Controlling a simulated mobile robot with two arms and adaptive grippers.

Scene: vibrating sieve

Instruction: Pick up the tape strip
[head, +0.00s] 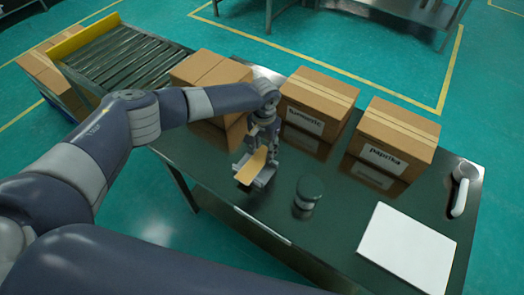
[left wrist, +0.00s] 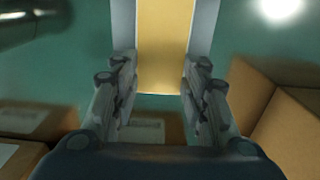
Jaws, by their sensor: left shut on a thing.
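The tape strip (head: 249,166) is a tan-yellow flat piece over the near left part of the dark table. My left gripper (head: 261,164) points down there and is shut on the strip. In the left wrist view the strip (left wrist: 165,45) runs up from between the two fingers (left wrist: 160,82), with a pale grey edge along each side. I cannot tell whether the strip or its grey backing touches the table. My right gripper is not in view.
On the dark table (head: 222,177) stand cardboard boxes, one labelled paprika (head: 394,137), one with another label (head: 319,102), and one behind my arm (head: 210,72). A dark round jar (head: 309,191), a white panel (head: 407,249) and a tape dispenser (head: 462,188) lie right. A roller conveyor (head: 123,62) is at left.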

